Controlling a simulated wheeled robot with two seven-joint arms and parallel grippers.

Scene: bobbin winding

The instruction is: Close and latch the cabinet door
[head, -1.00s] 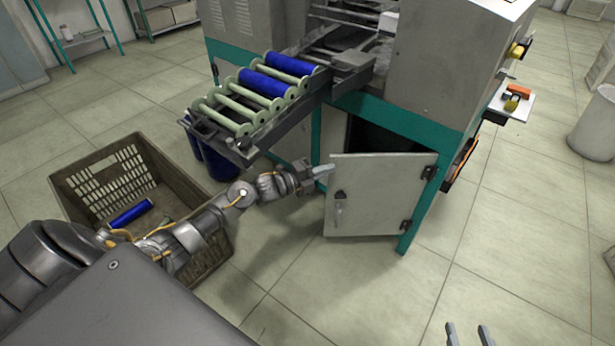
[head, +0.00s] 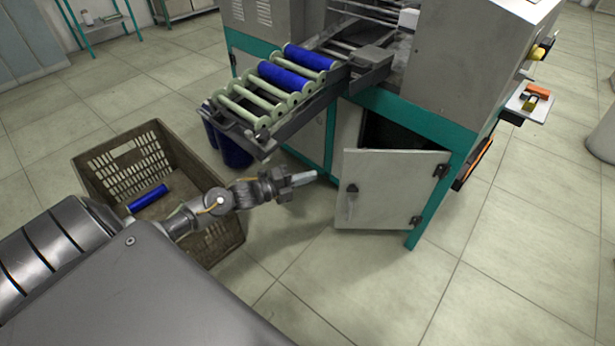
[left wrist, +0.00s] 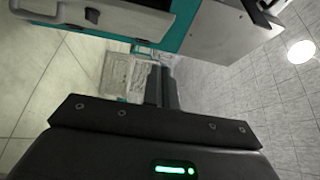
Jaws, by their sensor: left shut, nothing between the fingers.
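The pale grey cabinet door (head: 392,195) stands partly open in the head view, hinged on its right side to the machine's teal frame. The dark cabinet opening (head: 395,135) shows above and behind it. A small latch handle (head: 351,200) sits near the door's free left edge. My left gripper (head: 308,178) is shut and empty, just left of that free edge, with a gap between fingertips and door. In the left wrist view its fingers (left wrist: 161,88) are together. The door cannot be made out surely there. My right gripper is out of view.
A rack of green and blue bobbins (head: 268,92) juts out above my left forearm. A brown crate (head: 225,240) holding a blue bobbin (head: 147,197) stands left, beneath the arm. A small side tray (head: 533,103) sticks out at right. Floor before the door is clear.

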